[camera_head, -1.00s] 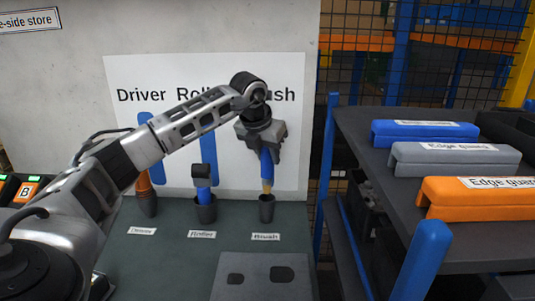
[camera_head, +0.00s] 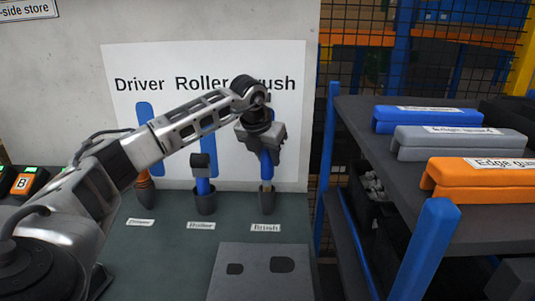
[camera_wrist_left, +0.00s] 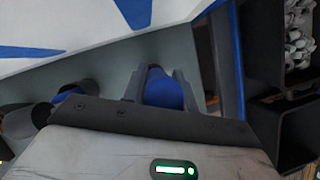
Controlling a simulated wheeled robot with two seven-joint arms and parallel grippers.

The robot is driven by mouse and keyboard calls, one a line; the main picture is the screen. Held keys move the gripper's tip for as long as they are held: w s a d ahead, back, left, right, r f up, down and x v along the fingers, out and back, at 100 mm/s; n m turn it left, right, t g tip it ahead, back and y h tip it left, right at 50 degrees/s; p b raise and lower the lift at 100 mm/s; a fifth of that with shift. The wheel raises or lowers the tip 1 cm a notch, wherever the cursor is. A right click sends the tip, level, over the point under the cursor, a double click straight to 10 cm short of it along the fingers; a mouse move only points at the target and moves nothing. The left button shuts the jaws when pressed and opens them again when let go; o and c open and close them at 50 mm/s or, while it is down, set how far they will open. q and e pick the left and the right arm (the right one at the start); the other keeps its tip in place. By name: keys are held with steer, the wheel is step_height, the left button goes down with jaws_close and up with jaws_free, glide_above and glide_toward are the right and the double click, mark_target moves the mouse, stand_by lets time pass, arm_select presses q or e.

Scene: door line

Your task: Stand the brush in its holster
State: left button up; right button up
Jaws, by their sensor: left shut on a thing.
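The brush (camera_head: 267,168) has a blue handle and hangs upright, its lower end at the mouth of the dark brush holster (camera_head: 267,201). The holster stands at the back of the green bench behind the "Brush" label (camera_head: 266,228). My left gripper (camera_head: 266,150) is shut on the upper part of the handle. In the left wrist view the blue handle (camera_wrist_left: 163,88) sits between the two fingers, and the holster is hidden. How deep the brush sits in the holster I cannot tell. My right gripper is not in view.
A roller (camera_head: 202,176) and an orange-handled driver (camera_head: 145,188) stand in holsters to the left. A grey plate (camera_head: 257,275) with two dark recesses lies in front. A dark shelf with blue, grey and orange edge guards (camera_head: 480,178) stands on the right.

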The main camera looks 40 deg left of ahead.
mark_target(267, 172)
arm_select(q)
steer(key=shift+f+b, duration=1.7)
steer(key=shift+f, duration=1.1)
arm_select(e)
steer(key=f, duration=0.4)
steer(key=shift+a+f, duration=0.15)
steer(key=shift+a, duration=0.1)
arm_select(q)
steer(key=o, duration=1)
steer(key=shift+o, duration=0.2)
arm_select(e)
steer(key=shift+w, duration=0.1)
arm_select(q)
steer(key=shift+r, duration=0.4)
steer(key=v, duration=1.5)
steer(key=shift+s+r, duration=0.2)
steer(key=shift+r, duration=0.05)
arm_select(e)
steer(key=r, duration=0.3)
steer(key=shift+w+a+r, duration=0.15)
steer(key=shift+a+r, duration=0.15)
arm_select(q)
steer(key=shift+d, duration=0.1)
